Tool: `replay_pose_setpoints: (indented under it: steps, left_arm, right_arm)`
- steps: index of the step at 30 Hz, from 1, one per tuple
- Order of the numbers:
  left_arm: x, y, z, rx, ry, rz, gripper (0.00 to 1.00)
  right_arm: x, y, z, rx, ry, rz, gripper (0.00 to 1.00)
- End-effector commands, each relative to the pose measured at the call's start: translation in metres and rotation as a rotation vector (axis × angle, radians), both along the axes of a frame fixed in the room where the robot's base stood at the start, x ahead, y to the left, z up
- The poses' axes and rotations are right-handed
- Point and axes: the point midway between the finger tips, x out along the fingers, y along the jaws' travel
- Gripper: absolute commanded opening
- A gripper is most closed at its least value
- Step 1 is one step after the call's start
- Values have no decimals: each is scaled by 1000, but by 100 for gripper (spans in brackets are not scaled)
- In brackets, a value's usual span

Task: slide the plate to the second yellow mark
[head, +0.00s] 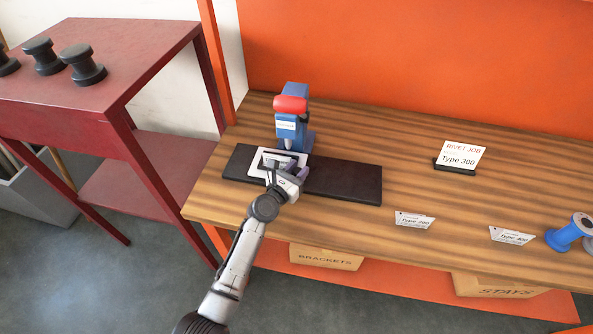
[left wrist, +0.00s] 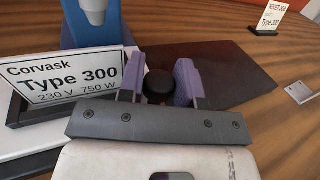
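The pale plate (head: 264,163) lies on the left part of the dark board (head: 345,183), just in front of the blue press (head: 292,117) with a red handle. In the left wrist view, a white label (left wrist: 68,75) reading "Corvask Type 300" is beside the fingers. My left gripper (head: 290,171) is low at the plate's right side. Its purple fingers (left wrist: 160,80) stand on either side of a black knob (left wrist: 158,86), which fills the gap between them. The yellow marks cannot be made out. My right gripper is not in view.
The board's right part is bare. Farther right on the wooden bench (head: 365,144) stand a "Rivet Job Type 300" card (head: 462,156), two smaller cards (head: 414,220) and a blue spool (head: 568,233). A red table (head: 125,75) with black spools stands at left.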

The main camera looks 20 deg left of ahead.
Motion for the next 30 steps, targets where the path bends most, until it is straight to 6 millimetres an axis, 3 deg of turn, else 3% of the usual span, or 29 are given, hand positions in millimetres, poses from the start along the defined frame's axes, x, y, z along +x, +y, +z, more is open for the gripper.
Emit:
replay_pose_setpoints:
  steps: [9,14,30]
  left_arm:
    - [0,3,0,2,-1,5,38]
    - [-10,6,1,1,1,4,38]
    - [-103,37,0,3,1,2,38]
  right_arm:
    - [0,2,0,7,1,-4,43]
    - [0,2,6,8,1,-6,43]
    - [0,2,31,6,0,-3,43]
